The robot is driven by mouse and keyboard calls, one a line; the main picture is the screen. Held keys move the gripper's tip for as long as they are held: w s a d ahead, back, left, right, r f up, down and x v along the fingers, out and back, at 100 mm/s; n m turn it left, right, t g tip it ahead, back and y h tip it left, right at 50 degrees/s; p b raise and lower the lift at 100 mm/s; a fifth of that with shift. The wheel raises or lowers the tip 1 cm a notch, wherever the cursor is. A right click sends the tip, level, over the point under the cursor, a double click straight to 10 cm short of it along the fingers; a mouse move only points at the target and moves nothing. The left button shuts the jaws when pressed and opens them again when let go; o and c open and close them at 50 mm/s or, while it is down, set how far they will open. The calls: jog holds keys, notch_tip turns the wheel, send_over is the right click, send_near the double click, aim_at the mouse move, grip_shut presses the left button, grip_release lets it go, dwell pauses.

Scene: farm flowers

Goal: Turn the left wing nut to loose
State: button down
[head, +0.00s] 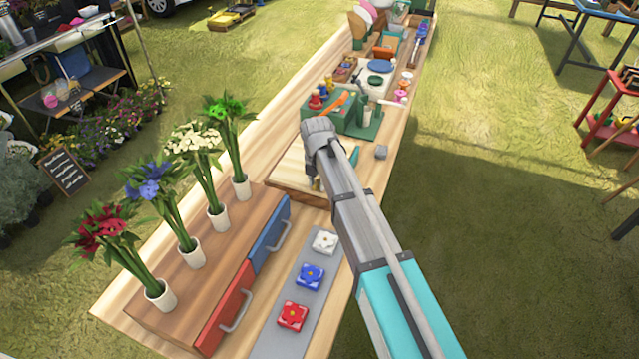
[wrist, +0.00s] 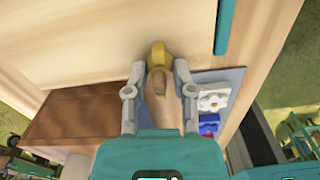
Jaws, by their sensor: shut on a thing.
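A brass-coloured wing nut (wrist: 158,52) shows between my fingertips in the wrist view, at the front edge of a pale wooden board (wrist: 75,42). My gripper (wrist: 159,72) is shut on this wing nut, with one finger on each side. Its lower part runs down between the fingers. In the head view, my gripper (head: 316,178) is at the front of the board (head: 291,178), and my arm hides much of it. A small brass bit shows under my gripper there. No second wing nut can be made out.
In front stands a wooden drawer box (head: 190,262) with red and blue drawers and several flower vases. A grey mat (head: 272,335) holds white, blue and red flower tiles.

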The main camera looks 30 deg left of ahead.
jog(key=shift+w+n, duration=0.3)
jog(key=shift+n, duration=0.3)
jog(key=c, duration=0.5)
grip_release()
jog(key=shift+c, duration=0.2)
jog(key=shift+o, duration=0.4)
jog(key=shift+s, duration=0.1)
jog(key=shift+s+r, duration=0.1)
